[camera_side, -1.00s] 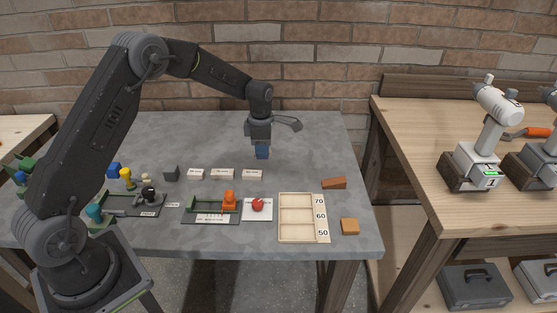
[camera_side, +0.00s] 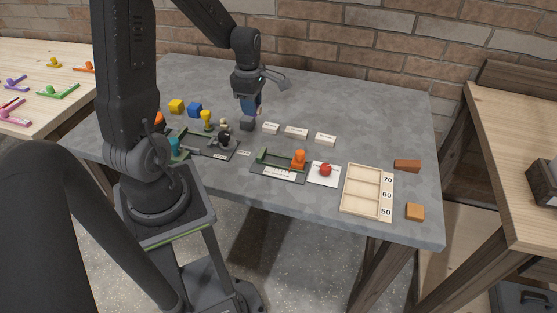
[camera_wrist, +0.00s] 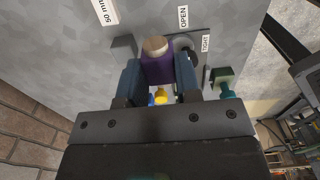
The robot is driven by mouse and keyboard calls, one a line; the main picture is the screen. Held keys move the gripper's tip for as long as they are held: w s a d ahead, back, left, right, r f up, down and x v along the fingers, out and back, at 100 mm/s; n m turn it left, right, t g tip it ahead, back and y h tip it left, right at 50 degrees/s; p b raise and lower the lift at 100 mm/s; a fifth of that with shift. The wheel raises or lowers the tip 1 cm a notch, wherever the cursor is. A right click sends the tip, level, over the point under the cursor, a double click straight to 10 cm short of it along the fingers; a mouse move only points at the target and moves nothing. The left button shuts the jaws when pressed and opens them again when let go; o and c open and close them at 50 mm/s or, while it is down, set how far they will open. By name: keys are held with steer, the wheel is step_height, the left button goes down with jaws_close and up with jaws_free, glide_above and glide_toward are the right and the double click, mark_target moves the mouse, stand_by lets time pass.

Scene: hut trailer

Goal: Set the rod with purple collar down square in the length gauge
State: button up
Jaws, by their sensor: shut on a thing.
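My gripper (camera_side: 251,106) is over the back of the grey table, near a dark grey block (camera_side: 247,124). In the wrist view its blue fingers (camera_wrist: 158,80) are shut on the rod with purple collar (camera_wrist: 157,66); the rod's pale round end faces the camera. The rod's lower part is hidden, and I cannot tell its tilt. What looks like the length gauge (camera_side: 270,174), a dark plate with a green rail, a scale strip and an orange stop (camera_side: 298,159), lies to the right and nearer the front. No rod shows in it.
A clamp fixture (camera_side: 215,148) with a teal knob stands left of the gauge. Three white label cards (camera_side: 296,132) lie behind the gauge. A white card with a red knob (camera_side: 325,170) and a wooden tray marked 70, 60, 50 (camera_side: 346,207) lie to its right. Bare table lies behind the cards.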

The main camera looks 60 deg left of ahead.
steer(key=s+d, duration=0.1)
steer(key=s, duration=0.4)
glide_above(277, 162)
step_height(277, 162, down, 8)
steer(key=shift+w+r, duration=0.1)
steer(key=shift+r, duration=0.15)
steer(key=shift+f, duration=2)
steer(key=o, duration=0.9)
steer(key=shift+f, duration=0.15)
